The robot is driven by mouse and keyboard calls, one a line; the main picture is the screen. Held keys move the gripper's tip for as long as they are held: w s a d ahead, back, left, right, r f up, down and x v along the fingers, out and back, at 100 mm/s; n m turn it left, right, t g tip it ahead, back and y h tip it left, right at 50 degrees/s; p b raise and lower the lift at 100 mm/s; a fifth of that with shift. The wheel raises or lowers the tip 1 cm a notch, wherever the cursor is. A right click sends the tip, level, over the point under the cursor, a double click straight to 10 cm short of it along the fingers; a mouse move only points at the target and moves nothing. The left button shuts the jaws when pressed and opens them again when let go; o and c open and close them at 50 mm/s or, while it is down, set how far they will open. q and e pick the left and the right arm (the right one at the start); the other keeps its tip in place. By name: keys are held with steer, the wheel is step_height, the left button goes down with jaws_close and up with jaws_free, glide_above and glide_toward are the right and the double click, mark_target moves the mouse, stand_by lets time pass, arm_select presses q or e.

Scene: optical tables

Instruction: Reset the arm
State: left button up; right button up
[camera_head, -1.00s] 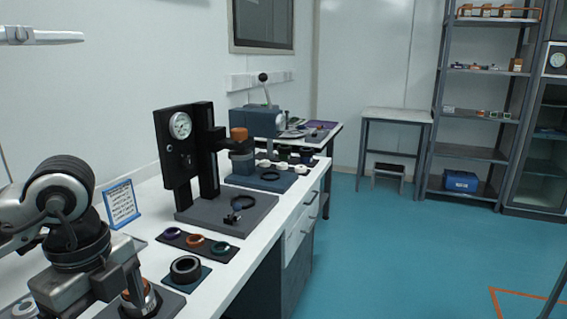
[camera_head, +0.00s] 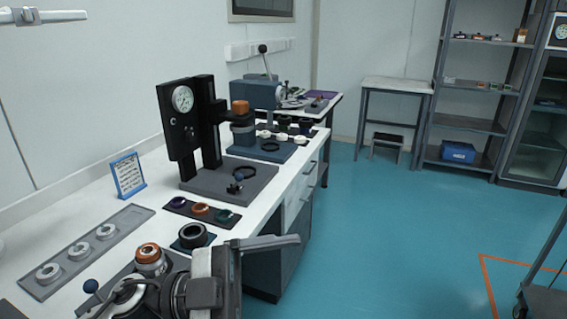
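My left arm folds in at the bottom of the head view. Its gripper (camera_head: 270,243) points right, over the front edge of the white bench (camera_head: 75,219). I see the fingers nearly from the side, so the gap between them cannot be judged, and nothing shows held at their tips. An orange-topped metal piece (camera_head: 149,254) stands upright on a dark fixture just left of the gripper body, apart from the fingers. My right gripper is out of view.
A grey tray (camera_head: 128,222) with several white rings lies at left. Near my arm are a black ring (camera_head: 193,235) on a blue pad and a dark strip (camera_head: 221,218) of coloured rings. A black gauge stand (camera_head: 176,130) rises behind.

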arm_select(q)
steer(key=w+a+f+n+t+y+p, duration=0.1)
steer(key=w+a+f+n+t+y, duration=0.35)
steer(key=n+t, duration=0.45)
steer(key=w+a+f+n+t+y+p, duration=0.1)
steer(key=w+a+f+n+t+y, duration=0.35)
steer(key=n+t, duration=0.45)
steer(key=s+a+f+n+g+y, duration=0.2)
steer(key=s+f, duration=0.5)
steer(key=f, duration=0.4)
steer(key=s+a+f+n+g+y+p, duration=0.1)
steer(key=s+a+f+n+g+y, duration=0.1)
steer(key=s+a+f+g+y, duration=0.2)
steer(key=s+f+g+y, duration=0.1)
steer(key=s+f+y, duration=0.2)
steer(key=f, duration=0.4)
steer(key=shift+a+f+n, duration=0.15)
steer(key=shift+f+n, duration=0.05)
steer(key=shift+n, duration=0.2)
